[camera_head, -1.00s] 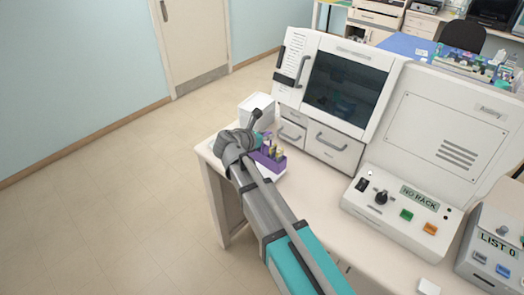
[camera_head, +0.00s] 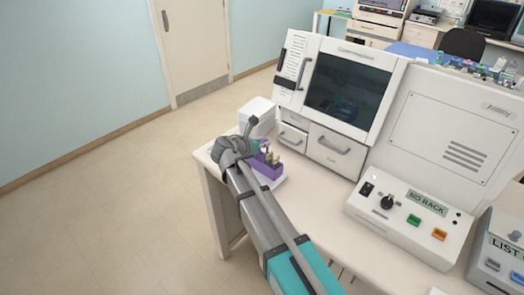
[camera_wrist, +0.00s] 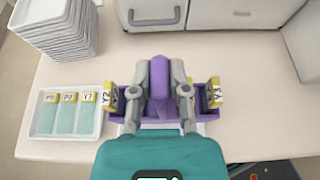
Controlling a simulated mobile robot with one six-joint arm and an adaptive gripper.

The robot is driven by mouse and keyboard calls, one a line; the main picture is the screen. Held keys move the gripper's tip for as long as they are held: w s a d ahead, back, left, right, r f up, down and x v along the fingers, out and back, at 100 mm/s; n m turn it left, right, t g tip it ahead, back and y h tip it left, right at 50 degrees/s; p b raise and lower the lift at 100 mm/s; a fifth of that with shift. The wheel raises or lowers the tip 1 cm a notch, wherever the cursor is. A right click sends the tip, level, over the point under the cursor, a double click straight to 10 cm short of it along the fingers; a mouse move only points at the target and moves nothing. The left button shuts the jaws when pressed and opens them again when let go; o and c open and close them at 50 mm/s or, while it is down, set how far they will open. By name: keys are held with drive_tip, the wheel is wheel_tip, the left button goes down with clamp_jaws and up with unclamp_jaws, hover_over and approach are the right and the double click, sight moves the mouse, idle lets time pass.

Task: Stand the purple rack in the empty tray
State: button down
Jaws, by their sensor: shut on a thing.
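My gripper (camera_wrist: 161,88) is shut on the upright purple handle of the purple rack (camera_wrist: 207,115). Slides with yellow ends, lettered Y2 and Y3, show in the rack on either side of the fingers. In the head view the rack (camera_head: 271,170) is upright at the left end of the bench, partly behind my arm. A white tray (camera_head: 282,181) shows under and beside it, and a white edge peeks out below it in the wrist view. I cannot tell whether the rack touches this tray.
Another white tray (camera_wrist: 97,130) holding three yellow-ended slides lies left of the rack in the wrist view. A stack of white trays (camera_wrist: 58,35) stands behind it. Cabinet drawers (camera_head: 336,147) stand behind the rack. Clear bench (camera_wrist: 262,80) lies to the right.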

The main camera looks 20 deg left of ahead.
sight(262, 157)
drive_tip(key=shift+w+a+f+b, duration=0.3)
drive_tip(key=shift+w+f+b, duration=0.1)
drive_tip(key=shift+f+b, duration=0.3)
drive_tip(key=shift+s+f+b, duration=0.1)
drive_tip(key=shift+f+b, duration=1.2)
drive_tip(key=shift+f, duration=0.15)
drive_tip(key=c, duration=0.6)
unclamp_jaws()
drive_tip(key=shift+r, duration=0.25)
drive_tip(key=shift+p+v, duration=2.35)
drive_tip(key=shift+v, duration=3.6)
drive_tip(key=shift+s+f, duration=0.1)
drive_tip(key=shift+f, duration=0.05)
